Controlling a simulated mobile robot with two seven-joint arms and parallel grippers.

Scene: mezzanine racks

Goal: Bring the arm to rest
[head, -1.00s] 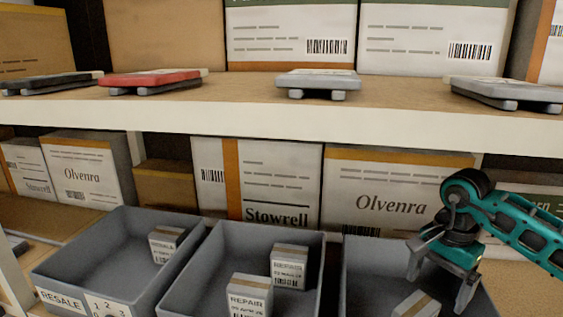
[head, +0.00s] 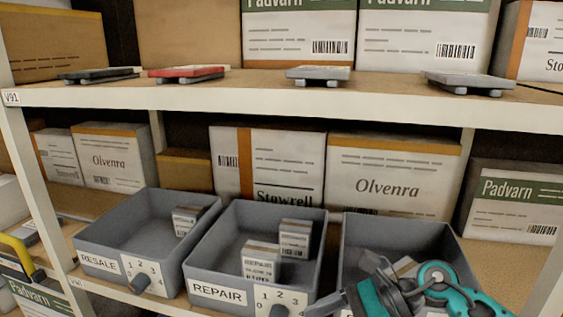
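My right arm, teal and grey, comes in at the bottom right in front of the third bin. Its gripper (head: 342,302) is low at the bottom edge, partly cut off and overlapped by its own links, so I cannot tell whether its fingers are open or shut. I see nothing clearly held in it. My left gripper is not in view. The RESALE bin (head: 105,240) holds one small box (head: 186,222). The REPAIR bin (head: 205,268) holds two small boxes, one in front (head: 261,262) and one behind (head: 294,239).
The upper shelf (head: 290,97) carries a red-topped device (head: 188,72), a black one (head: 98,74) and two grey ones (head: 318,74) (head: 467,82). Cartons stand behind the bins, with a Padvarn carton (head: 513,200) at right. A rack post (head: 35,160) stands at left.

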